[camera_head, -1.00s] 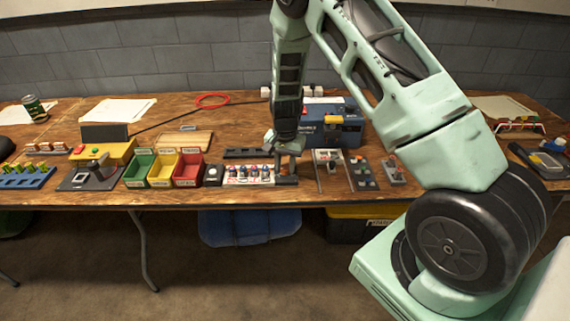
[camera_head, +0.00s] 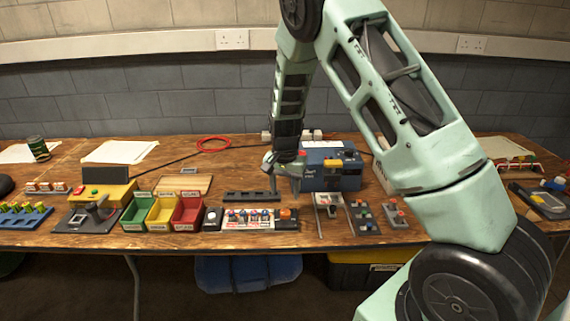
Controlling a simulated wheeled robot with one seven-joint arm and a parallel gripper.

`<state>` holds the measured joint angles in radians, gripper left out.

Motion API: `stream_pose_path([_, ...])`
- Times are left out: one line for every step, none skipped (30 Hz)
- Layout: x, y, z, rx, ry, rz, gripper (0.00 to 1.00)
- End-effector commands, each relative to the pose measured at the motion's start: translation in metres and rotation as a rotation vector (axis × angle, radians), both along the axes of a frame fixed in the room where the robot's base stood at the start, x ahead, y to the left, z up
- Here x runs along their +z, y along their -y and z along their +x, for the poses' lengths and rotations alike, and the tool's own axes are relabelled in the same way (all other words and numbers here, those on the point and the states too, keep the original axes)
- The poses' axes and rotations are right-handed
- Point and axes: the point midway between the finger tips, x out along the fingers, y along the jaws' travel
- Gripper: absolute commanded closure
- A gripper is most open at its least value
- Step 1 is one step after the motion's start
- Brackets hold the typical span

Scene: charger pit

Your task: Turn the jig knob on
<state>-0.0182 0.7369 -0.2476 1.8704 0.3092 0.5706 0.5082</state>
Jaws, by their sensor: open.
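A low strip-shaped fixture (camera_head: 258,225), which looks like the jig, lies near the table's front edge. It holds a row of small blue, red and white parts. A small orange piece (camera_head: 285,213) sits on its dark right end; it may be the knob, but it is too small to tell its shape or setting. My gripper (camera_head: 283,188) points down above and slightly behind that right end. Its two fingers are spread apart with nothing between them, and they appear clear of the orange piece.
Green, yellow and red bins (camera_head: 161,211) stand left of the strip. A dark bar (camera_head: 252,196) lies behind it. A blue box (camera_head: 336,176) stands behind right, and small panels (camera_head: 362,217) lie to the right. A red cable ring (camera_head: 214,143) lies at the back.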

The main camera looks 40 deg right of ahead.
Motion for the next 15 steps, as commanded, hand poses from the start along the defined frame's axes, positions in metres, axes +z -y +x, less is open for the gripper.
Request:
stream_pose_path([0.014,0.000,0.001,0.000,0.005,0.000,0.48])
stream_pose_path([0.021,0.000,0.001,0.000,0.006,0.001,0.48])
stream_pose_path([0.030,0.000,0.001,0.001,0.005,0.000,0.48])
stream_pose_path([0.037,0.000,0.001,0.001,0.005,0.000,0.48])
stream_pose_path([0.044,0.000,0.001,0.001,0.005,0.000,0.48])
stream_pose_path([0.052,-0.001,0.001,0.000,0.004,0.001,0.48])
stream_pose_path([0.058,-0.001,0.001,0.000,0.005,0.000,0.48])
stream_pose_path([0.064,0.000,0.001,0.000,0.004,0.001,0.48])
stream_pose_path([0.071,0.000,0.001,0.001,0.004,-0.001,0.48])
stream_pose_path([0.075,0.000,0.000,0.000,0.003,0.000,0.48])
stream_pose_path([0.080,0.000,0.000,0.000,0.002,0.000,0.48])
stream_pose_path([0.085,0.000,0.000,-0.001,0.004,0.000,0.48])
stream_pose_path([0.088,0.000,0.000,-0.001,0.002,0.000,0.48])
stream_pose_path([0.090,0.000,0.000,-0.001,0.001,0.001,0.48])
stream_pose_path([0.093,0.000,0.000,-0.001,0.001,0.001,0.48])
